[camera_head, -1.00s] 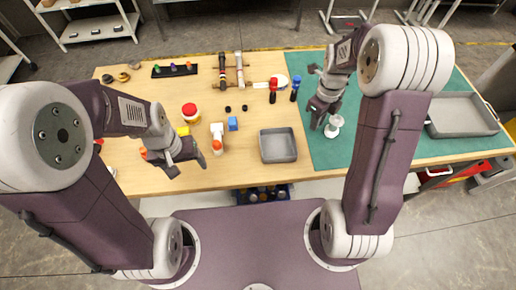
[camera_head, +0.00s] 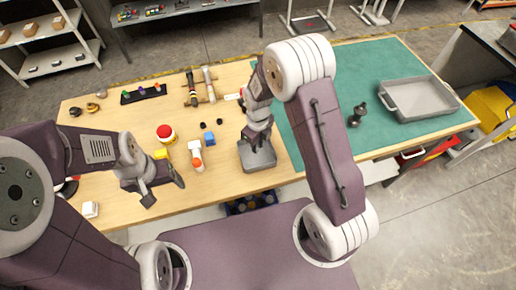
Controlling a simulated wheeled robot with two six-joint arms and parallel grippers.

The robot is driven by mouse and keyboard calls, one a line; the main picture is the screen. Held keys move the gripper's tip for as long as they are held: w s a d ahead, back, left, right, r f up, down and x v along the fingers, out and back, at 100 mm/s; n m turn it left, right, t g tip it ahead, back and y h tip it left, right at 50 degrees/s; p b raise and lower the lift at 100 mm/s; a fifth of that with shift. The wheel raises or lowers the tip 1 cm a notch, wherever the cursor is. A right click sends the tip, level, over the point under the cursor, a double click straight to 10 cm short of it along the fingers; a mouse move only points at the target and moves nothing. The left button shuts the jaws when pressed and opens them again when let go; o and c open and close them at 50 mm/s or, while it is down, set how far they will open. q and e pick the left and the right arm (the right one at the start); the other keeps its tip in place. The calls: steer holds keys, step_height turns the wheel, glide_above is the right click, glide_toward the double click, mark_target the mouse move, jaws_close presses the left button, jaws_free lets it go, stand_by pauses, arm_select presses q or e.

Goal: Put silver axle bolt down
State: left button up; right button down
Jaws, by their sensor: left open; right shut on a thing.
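I cannot tell whether the bolt touches the tray floor. My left gripper (camera_head: 166,190) is open and empty, low over the left front of the wooden table, its fingers spread.
A dark part (camera_head: 355,115) and a large grey tray (camera_head: 425,99) rest on the green mat (camera_head: 375,70).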

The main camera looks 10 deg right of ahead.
step_height(320, 180, down, 3)
steer(key=shift+s+r, duration=0.1)
steer(key=shift+a+f, duration=0.15)
steer(key=shift+f, duration=0.2)
steer(key=c, duration=1.3)
jaws_free()
step_height(320, 180, up, 12)
steer(key=s+d+n, duration=0.2)
steer(key=s+n, duration=0.2)
steer(key=n, duration=0.5)
steer(key=s+d+r+n, duration=0.1)
steer(key=s+n, duration=0.3)
steer(key=n, duration=0.6)
steer(key=s+d+n+t, duration=0.1)
steer(key=s+n, duration=0.3)
steer(key=n, duration=0.5)
steer(key=shift+s+d+r+b, duration=0.1)
steer(key=shift+s+d+b, duration=0.1)
steer(key=shift+d, duration=0.25)
steer(key=shift+s+d+r+b, duration=0.1)
steer(key=shift+s+d, duration=0.05)
steer(key=shift+d, duration=0.25)
